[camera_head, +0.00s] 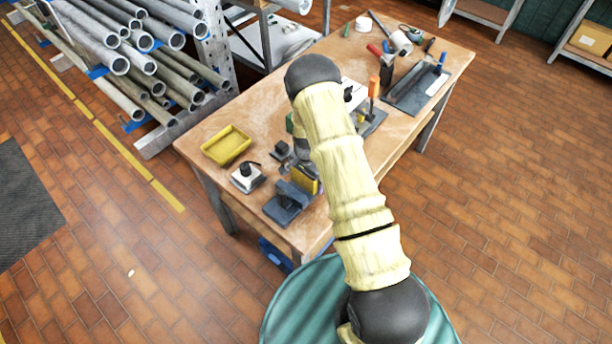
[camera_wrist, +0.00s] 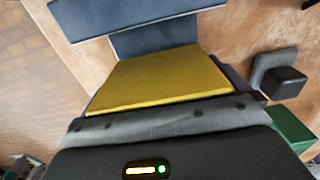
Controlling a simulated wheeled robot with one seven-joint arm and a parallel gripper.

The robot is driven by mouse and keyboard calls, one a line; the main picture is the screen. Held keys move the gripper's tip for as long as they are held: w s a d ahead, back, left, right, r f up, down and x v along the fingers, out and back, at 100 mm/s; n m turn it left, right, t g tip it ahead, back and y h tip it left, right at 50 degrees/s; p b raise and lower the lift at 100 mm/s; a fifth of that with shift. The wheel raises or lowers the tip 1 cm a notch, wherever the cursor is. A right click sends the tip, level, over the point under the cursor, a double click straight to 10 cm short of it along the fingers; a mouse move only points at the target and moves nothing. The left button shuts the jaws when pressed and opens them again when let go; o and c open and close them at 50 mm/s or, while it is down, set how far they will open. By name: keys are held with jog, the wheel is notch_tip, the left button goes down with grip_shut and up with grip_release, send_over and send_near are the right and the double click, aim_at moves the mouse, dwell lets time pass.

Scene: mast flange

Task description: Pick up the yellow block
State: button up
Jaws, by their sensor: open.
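The yellow block (camera_head: 306,180) is on the workbench's near part, close beside a blue-grey stepped fixture (camera_head: 286,203), partly hidden by my arm in the head view. In the wrist view the yellow block (camera_wrist: 160,78) shows a broad face directly in front of my gripper (camera_wrist: 165,92). The blue-grey fixture (camera_wrist: 155,38) lies just beyond it. Dark edges, apparently my fingers, show on either side of the block. My gripper is open and very near the block; I cannot tell whether it touches. In the head view my arm hides most of the gripper.
A yellow tray (camera_head: 226,145) and a white-and-black device (camera_head: 246,176) stand left on the workbench (camera_head: 240,115). A small dark block (camera_wrist: 283,82) and a green object (camera_wrist: 292,128) are at right in the wrist view. Tools and a dark tray (camera_head: 415,92) lie farther back.

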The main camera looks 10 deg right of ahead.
jog(key=shift+w+d, duration=0.1)
jog(key=shift+c, duration=0.2)
jog(key=c, duration=1)
jog(key=shift+r, duration=0.1)
jog(key=shift+r, duration=0.3)
notch_tip(320, 180, up, 7)
jog(key=p, duration=0.4)
jog(key=shift+f, duration=0.2)
jog(key=s+d+b, duration=0.2)
jog(key=s+d, duration=0.8)
jog(key=s, duration=0.4)
jog(key=shift+s+d+f, duration=0.2)
jog(key=shift+s, duration=0.15)
